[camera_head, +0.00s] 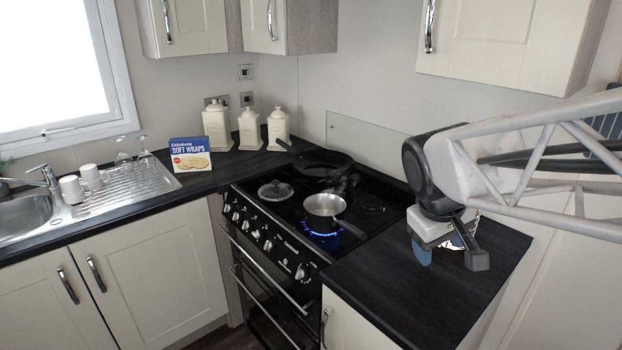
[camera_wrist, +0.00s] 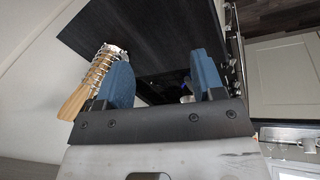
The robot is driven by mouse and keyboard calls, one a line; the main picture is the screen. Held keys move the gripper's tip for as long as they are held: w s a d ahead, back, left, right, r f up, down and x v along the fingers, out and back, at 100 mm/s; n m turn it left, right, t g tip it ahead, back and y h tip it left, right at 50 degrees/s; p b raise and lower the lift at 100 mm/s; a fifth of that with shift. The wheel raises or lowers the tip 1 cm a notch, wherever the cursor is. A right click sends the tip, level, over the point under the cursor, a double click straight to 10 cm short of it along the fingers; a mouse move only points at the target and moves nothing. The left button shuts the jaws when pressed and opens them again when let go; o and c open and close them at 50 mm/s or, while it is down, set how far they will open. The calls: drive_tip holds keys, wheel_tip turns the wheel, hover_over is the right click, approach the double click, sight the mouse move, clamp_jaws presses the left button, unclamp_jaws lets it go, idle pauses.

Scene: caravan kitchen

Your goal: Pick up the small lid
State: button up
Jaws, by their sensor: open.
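A small round lid (camera_head: 275,190), glass-looking with a knob, lies on the left part of the black hob in the head view. I cannot make it out in the wrist view. My gripper (camera_head: 436,251) is over the right-hand dark worktop, well to the right of the lid and apart from it. Its two blue fingers, seen in the wrist view (camera_wrist: 164,74), are spread with nothing between them. In the head view one blue finger shows clearly; the other is mostly hidden.
A saucepan (camera_head: 324,207) sits over a lit blue flame between lid and gripper. A dark frying pan (camera_head: 318,161) is behind. A wire holder with wooden utensils (camera_wrist: 92,83) is close beside one finger. A wraps box (camera_head: 190,155) and canisters (camera_head: 249,130) stand left of the hob.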

drive_tip(key=w+a+n+h, duration=0.1)
drive_tip(key=w+a+n, duration=0.2)
drive_tip(key=w, duration=0.7)
drive_tip(key=w+a+n+h, duration=0.2)
drive_tip(key=w+n, duration=0.1)
drive_tip(key=w, duration=0.6)
drive_tip(key=n+t+h, duration=0.3)
drive_tip(key=n+t, duration=0.2)
drive_tip(key=n, duration=0.7)
hover_over(274, 182)
drive_tip(key=s+d, duration=1.2)
wheel_tip(274, 182, down, 10)
drive_tip(key=w+a+f+n+t, duration=0.1)
drive_tip(key=w+a+f+n, duration=0.1)
drive_tip(key=a, duration=0.3)
drive_tip(key=w+a+f+n+t, duration=0.1)
drive_tip(key=w+a+f+n, duration=0.1)
drive_tip(key=a+f, duration=0.3)
drive_tip(key=w+a+f+n+t, duration=0.1)
drive_tip(key=w+a+f+n, duration=0.1)
drive_tip(key=w+a+f, duration=0.1)
drive_tip(key=shift+w+a+f+t+y, duration=0.1)
drive_tip(key=shift+w+a+t+y, duration=0.15)
drive_tip(key=shift+a, duration=0.25)
drive_tip(key=shift+w+a+f+t+y, duration=0.1)
drive_tip(key=shift+w+a+t, duration=0.05)
drive_tip(key=shift+w+a, duration=0.25)
drive_tip(key=shift+x, duration=1.25)
drive_tip(key=shift+d, duration=0.1)
drive_tip(key=shift+x, duration=2.55)
